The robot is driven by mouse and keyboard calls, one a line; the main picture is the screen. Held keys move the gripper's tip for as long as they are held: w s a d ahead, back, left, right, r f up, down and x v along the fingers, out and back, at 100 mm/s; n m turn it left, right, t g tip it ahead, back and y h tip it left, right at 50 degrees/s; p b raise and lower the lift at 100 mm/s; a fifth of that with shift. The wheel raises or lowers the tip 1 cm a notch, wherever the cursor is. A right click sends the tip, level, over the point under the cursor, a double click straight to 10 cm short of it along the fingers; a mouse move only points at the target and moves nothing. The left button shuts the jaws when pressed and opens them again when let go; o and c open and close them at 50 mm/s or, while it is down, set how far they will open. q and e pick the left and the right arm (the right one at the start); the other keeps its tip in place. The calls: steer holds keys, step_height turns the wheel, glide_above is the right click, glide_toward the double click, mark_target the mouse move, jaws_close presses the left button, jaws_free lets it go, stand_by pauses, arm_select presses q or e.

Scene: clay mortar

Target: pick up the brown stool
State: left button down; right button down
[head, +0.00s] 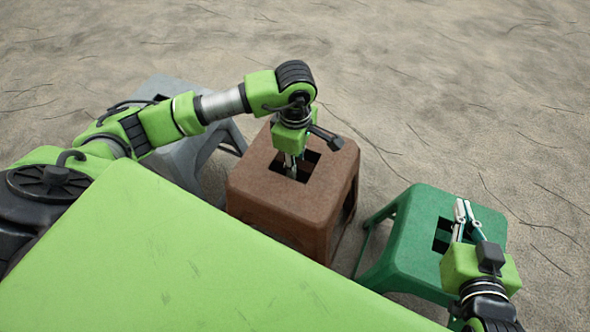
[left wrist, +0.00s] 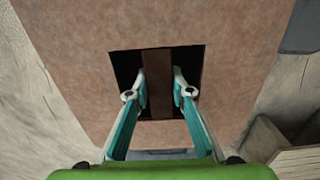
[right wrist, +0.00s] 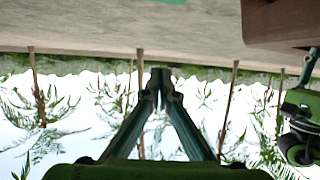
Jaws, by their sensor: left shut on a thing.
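The brown stool (head: 268,188) stands upright on the sandy ground, with a dark opening in its seat. My left gripper (head: 290,166) reaches down into this opening from above. In the left wrist view its fingers (left wrist: 159,82) are on either side of the brown bar (left wrist: 158,62) crossing the opening and are shut on it. The stool's seat (left wrist: 215,25) fills much of that view. My right gripper (head: 464,208) is over the green stool in the head view. In the right wrist view its fingertips (right wrist: 160,76) meet with nothing seen between them.
The green stool (head: 408,230) stands to the right of the brown one, with a small gap between. A grey stool (head: 187,160) stands to the left, partly behind my left arm. Open sandy ground (head: 430,80) lies beyond the stools.

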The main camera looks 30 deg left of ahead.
arm_select(q)
steer(key=shift+r, duration=0.2)
